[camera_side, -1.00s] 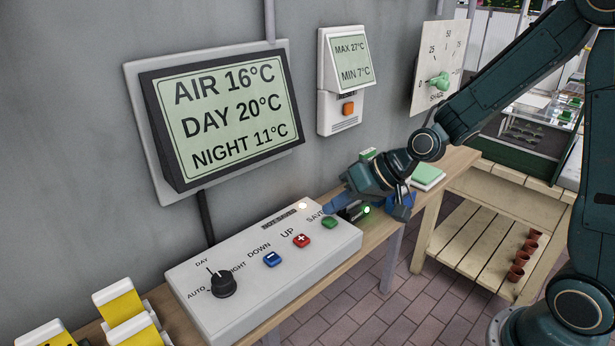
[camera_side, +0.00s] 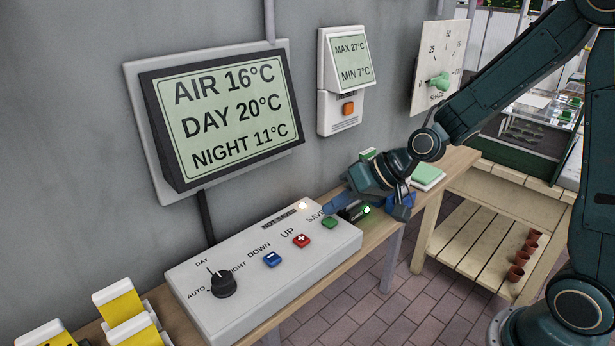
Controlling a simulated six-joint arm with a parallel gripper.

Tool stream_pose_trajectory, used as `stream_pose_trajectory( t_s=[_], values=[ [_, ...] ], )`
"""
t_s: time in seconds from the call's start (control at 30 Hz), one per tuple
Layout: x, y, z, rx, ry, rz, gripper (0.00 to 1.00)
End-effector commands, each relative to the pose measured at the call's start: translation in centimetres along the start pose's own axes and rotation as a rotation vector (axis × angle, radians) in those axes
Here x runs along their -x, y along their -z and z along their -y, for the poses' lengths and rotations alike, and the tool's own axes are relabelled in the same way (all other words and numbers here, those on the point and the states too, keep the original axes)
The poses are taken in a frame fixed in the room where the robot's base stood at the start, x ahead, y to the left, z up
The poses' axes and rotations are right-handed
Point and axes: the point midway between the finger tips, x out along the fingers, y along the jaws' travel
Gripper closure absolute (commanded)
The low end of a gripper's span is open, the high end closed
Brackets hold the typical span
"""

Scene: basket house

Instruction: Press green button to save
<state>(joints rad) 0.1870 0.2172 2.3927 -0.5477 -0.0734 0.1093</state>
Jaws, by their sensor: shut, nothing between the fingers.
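The green button (camera_side: 329,222) sits under the word SAVE at the right end of a white control box (camera_side: 200,305). My gripper (camera_side: 335,209) is shut and empty. It is by the right end of the box, just above and behind the green button, and it looks apart from it. The red plus button (camera_side: 301,241) and the blue minus button (camera_side: 270,259) lie to the left, and the black dial (camera_side: 223,284) is farther left. A lamp (camera_side: 303,206) on the box glows. The wall display (camera_side: 222,113) reads AIR 16°C, DAY 20°C, NIGHT 11°C.
A white wall unit (camera_side: 342,80) with an orange button and a shade dial (camera_side: 438,70) hang on the wall. A green pad (camera_side: 427,175) lies on the bench right of my gripper. Yellow-and-white packs (camera_side: 125,305) stand at the left end of the bench.

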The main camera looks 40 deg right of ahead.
Motion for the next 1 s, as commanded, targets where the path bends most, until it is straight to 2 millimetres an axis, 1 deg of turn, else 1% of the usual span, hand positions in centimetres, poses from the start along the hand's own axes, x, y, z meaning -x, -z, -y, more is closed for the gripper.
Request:
stream_pose_trajectory(
  t_s=[0.53, 1.0],
  values=[
    [-0.02, -0.02, -0.02, 0.000, 0.000, 0.000, 1.00],
    [-0.61, -0.46, -0.43, 0.000, 0.000, 0.000, 1.00]
  ],
)
